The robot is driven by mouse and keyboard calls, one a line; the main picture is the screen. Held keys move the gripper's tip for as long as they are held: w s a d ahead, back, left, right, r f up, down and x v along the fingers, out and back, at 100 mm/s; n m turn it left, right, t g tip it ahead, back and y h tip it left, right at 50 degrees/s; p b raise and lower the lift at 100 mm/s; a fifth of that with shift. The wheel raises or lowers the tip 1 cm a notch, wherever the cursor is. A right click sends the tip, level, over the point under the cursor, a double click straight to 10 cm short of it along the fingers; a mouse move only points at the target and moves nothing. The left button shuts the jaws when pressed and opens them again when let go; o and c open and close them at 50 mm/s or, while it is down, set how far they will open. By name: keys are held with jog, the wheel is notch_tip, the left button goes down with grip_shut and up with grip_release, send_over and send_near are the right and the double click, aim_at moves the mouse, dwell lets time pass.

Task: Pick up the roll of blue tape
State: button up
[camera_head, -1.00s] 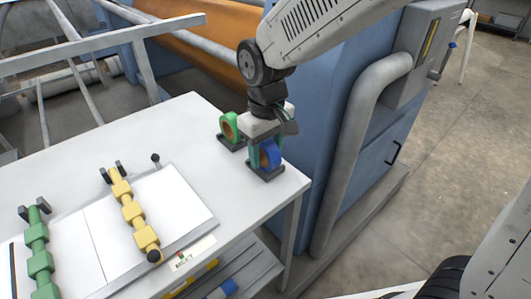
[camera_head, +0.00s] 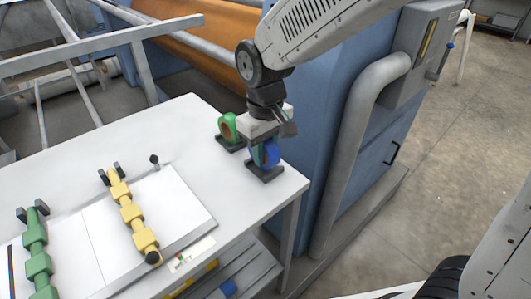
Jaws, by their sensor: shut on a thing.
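The roll of blue tape (camera_head: 269,153) is upright at the right end of the white table, above its dark holder (camera_head: 265,173). My gripper (camera_head: 261,150) comes down from above and is shut on the blue roll, its fingers on either side of it. The lower edge of the roll is close to the holder; I cannot tell whether they touch. A roll of green tape (camera_head: 228,127) stands in its own dark holder just left of my gripper.
The white table (camera_head: 120,138) also carries a board with a yellow segmented bar (camera_head: 132,213) and a green one (camera_head: 37,252). A blue machine (camera_head: 345,110) with a grey pipe stands close on the right. The table's middle is clear.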

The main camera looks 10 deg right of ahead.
notch_tip(320, 180, up, 2)
jog(key=shift+r, duration=0.2)
jog(key=shift+s+a+r, duration=0.2)
jog(key=shift+s, duration=0.4)
jog(key=s+a+r, duration=0.1)
jog(key=s+a, duration=0.3)
jog(key=s, duration=1)
jog(key=shift+r, duration=0.15)
jog(key=shift+a, duration=0.1)
jog(key=o, duration=0.4)
jog(key=shift+c, duration=1.4)
